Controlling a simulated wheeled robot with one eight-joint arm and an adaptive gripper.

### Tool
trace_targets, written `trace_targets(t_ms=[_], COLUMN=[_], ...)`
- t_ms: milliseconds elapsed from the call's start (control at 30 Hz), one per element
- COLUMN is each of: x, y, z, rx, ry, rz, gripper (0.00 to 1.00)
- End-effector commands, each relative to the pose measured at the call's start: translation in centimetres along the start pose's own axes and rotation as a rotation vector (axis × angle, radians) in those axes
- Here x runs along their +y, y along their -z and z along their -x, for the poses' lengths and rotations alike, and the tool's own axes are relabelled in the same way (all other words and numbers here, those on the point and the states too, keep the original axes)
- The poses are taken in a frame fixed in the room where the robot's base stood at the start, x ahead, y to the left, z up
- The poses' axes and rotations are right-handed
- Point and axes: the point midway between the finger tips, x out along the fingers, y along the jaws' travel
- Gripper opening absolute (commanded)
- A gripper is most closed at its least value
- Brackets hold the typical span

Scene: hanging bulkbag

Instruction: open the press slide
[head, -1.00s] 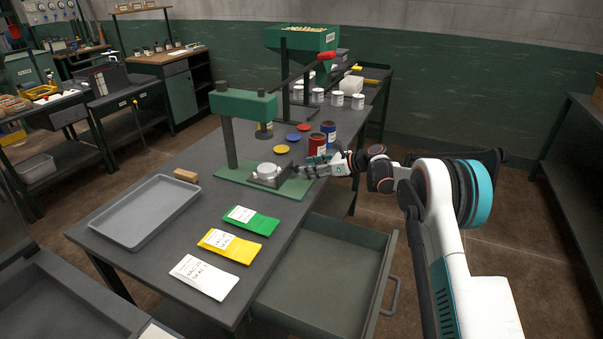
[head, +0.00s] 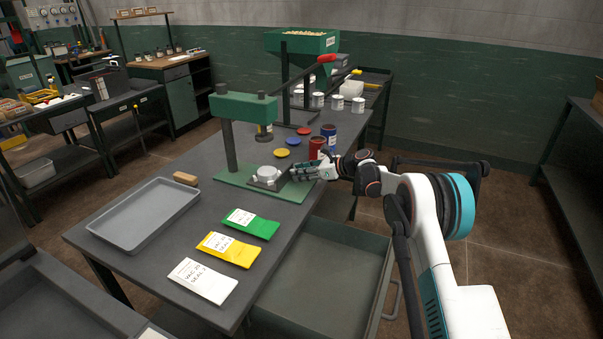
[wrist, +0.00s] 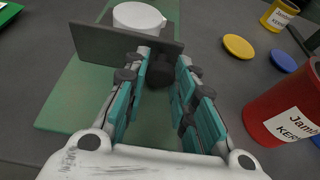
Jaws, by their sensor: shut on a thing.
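The green press (head: 231,125) stands on the table with its base plate (head: 236,182) under the column. The press slide (head: 267,184) is a dark grey block low on that plate, carrying a round white-and-silver tin (head: 267,173). In the wrist view the slide shows as an upright grey plate (wrist: 100,42), with the white tin (wrist: 138,17) behind it. A dark knob (wrist: 161,72) on the slide's near face sits between my fingers. My gripper (head: 289,178) reaches in from the right, low over the base plate, shut on this knob; the wrist view shows both fingers (wrist: 159,80) beside it.
A red can (head: 318,147) and a blue can (head: 329,134) stand close by my wrist. A grey tray (head: 145,215) and seal bags (head: 229,249) lie in front. An open drawer (head: 330,270) juts out below the table edge.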

Motion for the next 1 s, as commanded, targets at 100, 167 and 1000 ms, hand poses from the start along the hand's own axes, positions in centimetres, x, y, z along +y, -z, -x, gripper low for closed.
trace_targets(t_ms=[100, 167, 1000], x=[-0.1, -0.2, 0.0], y=[0.3, 0.7, 4.8], z=[0.7, 1.8, 11.7], rx=[0.0, 0.0, 0.0], ry=[0.002, 0.002, 0.0], rz=[-0.001, -0.002, 0.0], gripper=[0.0, 0.0, 0.29])
